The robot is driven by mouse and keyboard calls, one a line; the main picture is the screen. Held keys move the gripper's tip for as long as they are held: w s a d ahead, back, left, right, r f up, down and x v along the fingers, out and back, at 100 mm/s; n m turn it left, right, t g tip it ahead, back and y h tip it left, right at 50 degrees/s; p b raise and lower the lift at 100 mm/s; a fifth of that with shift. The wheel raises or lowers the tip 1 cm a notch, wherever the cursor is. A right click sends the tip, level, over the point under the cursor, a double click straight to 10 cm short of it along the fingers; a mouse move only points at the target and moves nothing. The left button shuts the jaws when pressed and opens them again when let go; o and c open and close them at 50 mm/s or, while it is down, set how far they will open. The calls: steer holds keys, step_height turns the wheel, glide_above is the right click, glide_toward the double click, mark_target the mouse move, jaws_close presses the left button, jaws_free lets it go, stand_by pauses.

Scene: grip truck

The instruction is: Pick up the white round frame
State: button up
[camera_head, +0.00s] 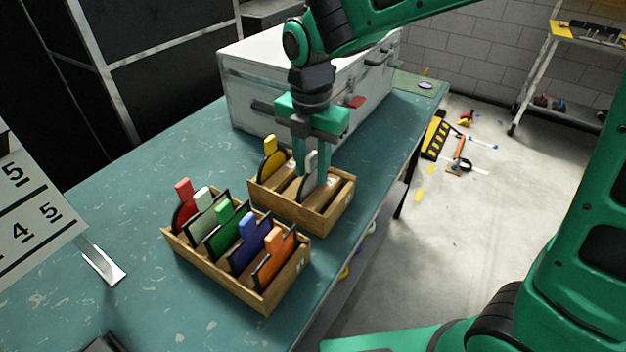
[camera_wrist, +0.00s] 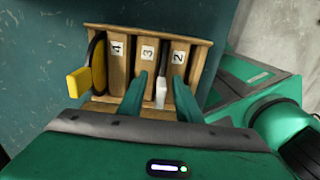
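The white round frame (camera_head: 309,186) stands in the far wooden box (camera_head: 335,212), its light handle up. In the wrist view its white handle (camera_wrist: 161,93) sits between dividers marked 3 and 2. My gripper (camera_head: 311,176) is lowered over it, fingers pointing down. In the wrist view my gripper (camera_wrist: 161,78) has one finger on each side of the handle, with visible gaps. The fingers look open and not closed on it. The frame's lower part is hidden in the slot.
A yellow-handled round frame (camera_head: 271,152) stands in the same box. A nearer wooden box (camera_head: 225,277) holds red, white-green, green, blue and orange pieces. A white case (camera_head: 245,92) stands close behind.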

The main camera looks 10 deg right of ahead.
steer(key=shift+f, duration=0.45)
jaws_close()
steer(key=shift+r, duration=0.15)
